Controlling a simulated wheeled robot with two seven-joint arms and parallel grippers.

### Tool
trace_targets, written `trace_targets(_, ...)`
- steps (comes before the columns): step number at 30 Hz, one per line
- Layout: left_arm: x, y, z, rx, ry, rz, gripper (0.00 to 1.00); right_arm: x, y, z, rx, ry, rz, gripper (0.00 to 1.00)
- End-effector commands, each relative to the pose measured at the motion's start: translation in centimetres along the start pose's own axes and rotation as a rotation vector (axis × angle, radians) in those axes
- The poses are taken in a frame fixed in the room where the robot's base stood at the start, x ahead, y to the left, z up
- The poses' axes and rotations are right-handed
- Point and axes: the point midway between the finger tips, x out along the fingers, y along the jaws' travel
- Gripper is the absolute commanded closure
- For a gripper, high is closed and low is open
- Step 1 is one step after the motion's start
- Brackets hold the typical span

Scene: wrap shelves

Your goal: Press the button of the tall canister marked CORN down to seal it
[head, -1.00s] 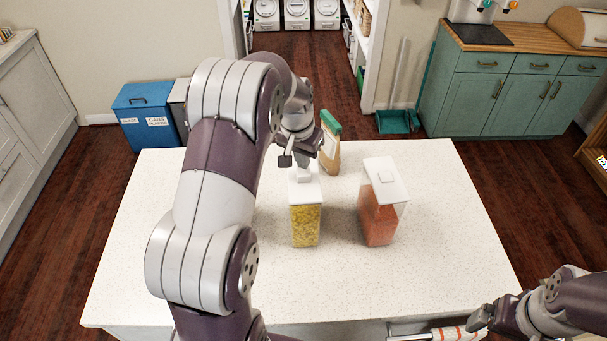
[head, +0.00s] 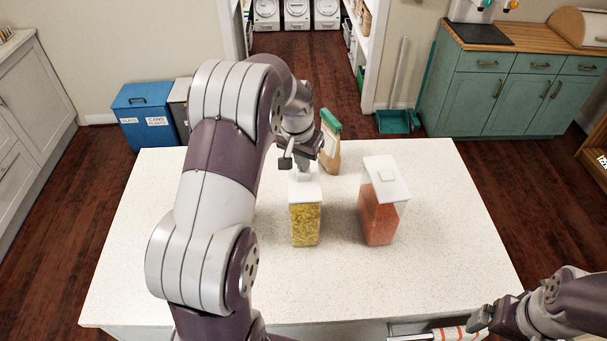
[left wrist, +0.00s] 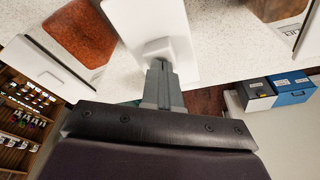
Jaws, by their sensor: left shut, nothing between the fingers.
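A tall clear canister with yellow contents (head: 305,226) stands upright on the counter, with a white lid (head: 312,191) and a raised white button (head: 304,175). No CORN marking is readable on it. My left gripper (head: 302,165) is shut and empty, its fingers pointing down at the button. In the left wrist view the shut fingertips (left wrist: 160,66) meet the edge of the button (left wrist: 157,47) on the white lid (left wrist: 150,15); whether it is pressed down cannot be told. My right gripper (head: 478,321) is at the lower right, away from the canisters; its jaw opening is unclear.
A second canister with orange contents (head: 378,220) and a white lid (head: 385,178) stands to the right. A brown bag with a green top (head: 331,150) stands behind. The white counter (head: 440,245) is clear on its right side and front.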

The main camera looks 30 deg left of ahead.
Motion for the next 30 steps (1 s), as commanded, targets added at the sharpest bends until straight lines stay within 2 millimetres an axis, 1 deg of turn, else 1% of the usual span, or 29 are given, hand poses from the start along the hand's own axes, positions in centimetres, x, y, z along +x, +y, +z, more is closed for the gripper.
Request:
trace_targets(26,2.8,0.0,0.6,0.000,-0.002,0.001,1.00,1.9,0.0,0.2,0.000,0.000,0.000,0.05)
trace_targets(30,2.2,0.0,0.5,0.000,-0.002,0.001,1.00,1.4,0.0,0.2,0.000,0.000,0.000,0.05)
